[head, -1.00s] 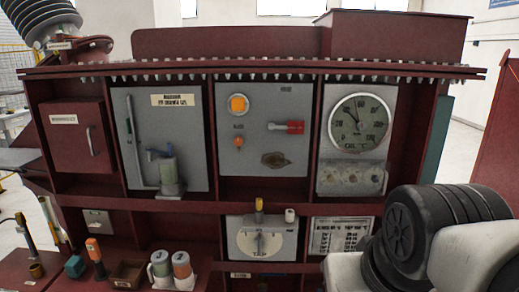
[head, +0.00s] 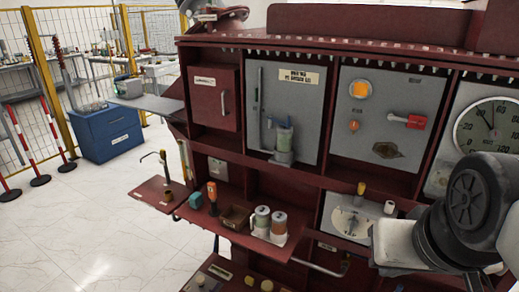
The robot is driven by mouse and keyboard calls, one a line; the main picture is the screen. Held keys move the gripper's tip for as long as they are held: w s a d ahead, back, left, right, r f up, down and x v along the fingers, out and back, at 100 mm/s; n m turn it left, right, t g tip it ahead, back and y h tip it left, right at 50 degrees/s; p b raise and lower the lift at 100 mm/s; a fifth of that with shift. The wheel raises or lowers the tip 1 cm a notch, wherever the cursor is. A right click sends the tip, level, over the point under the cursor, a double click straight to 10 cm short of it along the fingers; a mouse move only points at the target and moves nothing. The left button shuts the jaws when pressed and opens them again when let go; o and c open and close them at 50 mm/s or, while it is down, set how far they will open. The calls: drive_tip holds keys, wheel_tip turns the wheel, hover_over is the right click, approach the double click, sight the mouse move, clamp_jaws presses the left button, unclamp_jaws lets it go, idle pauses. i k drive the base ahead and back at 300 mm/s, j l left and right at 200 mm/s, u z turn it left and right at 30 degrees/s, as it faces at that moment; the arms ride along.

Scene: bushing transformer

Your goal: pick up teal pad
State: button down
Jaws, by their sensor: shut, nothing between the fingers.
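A small teal block (head: 195,201), the only clearly teal piece on the lower ledge and likely the teal pad, sits at the left end of the dark red ledge. It is just left of an orange-topped tool (head: 212,196). My gripper's fingers are not visible. Only parts of my arm, black and light grey, show at the right edge, well to the right of the teal block. Nothing is seen touching the block.
A brown open box (head: 236,217) and two canisters (head: 270,222) stand right of the teal block. A small side shelf (head: 150,193) with a bent rod is left of it. A blue cabinet (head: 107,136) stands farther left. Open tiled floor (head: 100,225) lies at left.

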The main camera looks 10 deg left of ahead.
sight(196, 200)
drive_tip(key=u, duration=1.15)
drive_tip(key=z, duration=1.05)
drive_tip(key=i+j+z, duration=0.1)
drive_tip(key=i+j, duration=0.15)
drive_tip(key=j, duration=0.4)
drive_tip(key=i+j+z, duration=0.15)
drive_tip(key=j, duration=0.55)
drive_tip(key=i+j+z, duration=0.1)
drive_tip(key=j, duration=0.6)
drive_tip(key=i+j+z, duration=0.1)
drive_tip(key=i+j, duration=0.15)
drive_tip(key=j, duration=0.45)
drive_tip(key=i+j+z, duration=0.15)
drive_tip(key=j, duration=0.6)
drive_tip(key=j+z, duration=0.1)
drive_tip(key=j, duration=0.6)
